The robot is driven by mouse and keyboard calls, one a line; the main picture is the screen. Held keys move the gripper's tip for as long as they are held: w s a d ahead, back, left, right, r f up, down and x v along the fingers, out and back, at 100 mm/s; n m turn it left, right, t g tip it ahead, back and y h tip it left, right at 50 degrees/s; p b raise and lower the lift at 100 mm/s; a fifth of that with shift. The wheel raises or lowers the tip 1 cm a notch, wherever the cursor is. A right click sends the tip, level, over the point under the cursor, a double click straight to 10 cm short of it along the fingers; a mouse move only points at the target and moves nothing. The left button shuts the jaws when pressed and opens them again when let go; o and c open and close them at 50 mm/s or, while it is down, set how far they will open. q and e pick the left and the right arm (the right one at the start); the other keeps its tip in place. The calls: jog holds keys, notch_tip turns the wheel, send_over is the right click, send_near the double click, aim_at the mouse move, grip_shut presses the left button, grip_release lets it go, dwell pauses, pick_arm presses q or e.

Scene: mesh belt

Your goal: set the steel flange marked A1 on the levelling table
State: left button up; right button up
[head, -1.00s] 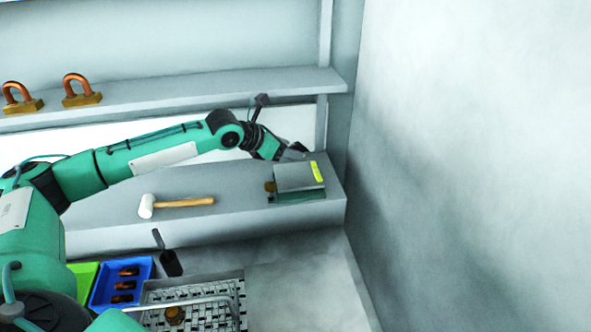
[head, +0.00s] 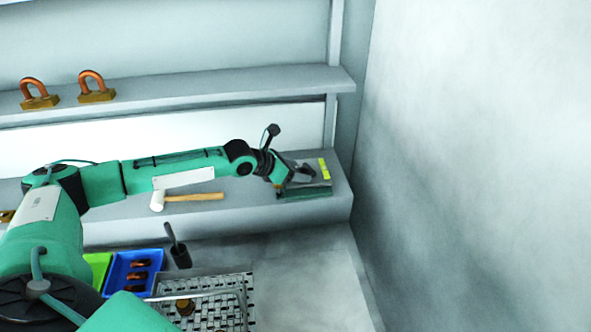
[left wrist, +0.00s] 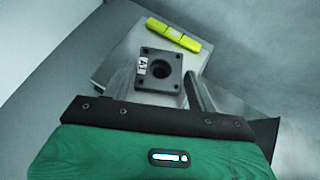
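The steel flange marked A1 (left wrist: 160,68) is a dark square plate with a round centre hole, corner holes and a white label. In the left wrist view it lies between the two fingers of my left gripper (left wrist: 160,78), which appear to touch its sides. The levelling table (left wrist: 120,50) is the pale grey plate behind it; it also shows in the head view (head: 322,172) on the grey ledge. The left gripper (head: 304,172) is over this plate. I cannot tell whether the flange touches it. My right gripper is out of view.
A yellow-green level (left wrist: 173,34) lies along the table's edge. A white mallet (head: 190,198) lies left on the ledge. Two copper-looped blocks (head: 97,87) stand on the shelf. Below are a blue bin (head: 115,285), a black holder (head: 181,257) and a mesh belt (head: 225,310). A wall rises right.

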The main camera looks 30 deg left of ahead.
pick_arm(q)
jog(key=shift+o, duration=1.1)
jog(key=shift+s+a+r, duration=0.25)
jog(key=b+v, duration=0.2)
jog(key=v, duration=0.3)
jog(key=shift+s+r, duration=0.1)
jog(key=shift+s, duration=0.1)
jog(key=p+v, duration=0.3)
jog(key=v, duration=0.3)
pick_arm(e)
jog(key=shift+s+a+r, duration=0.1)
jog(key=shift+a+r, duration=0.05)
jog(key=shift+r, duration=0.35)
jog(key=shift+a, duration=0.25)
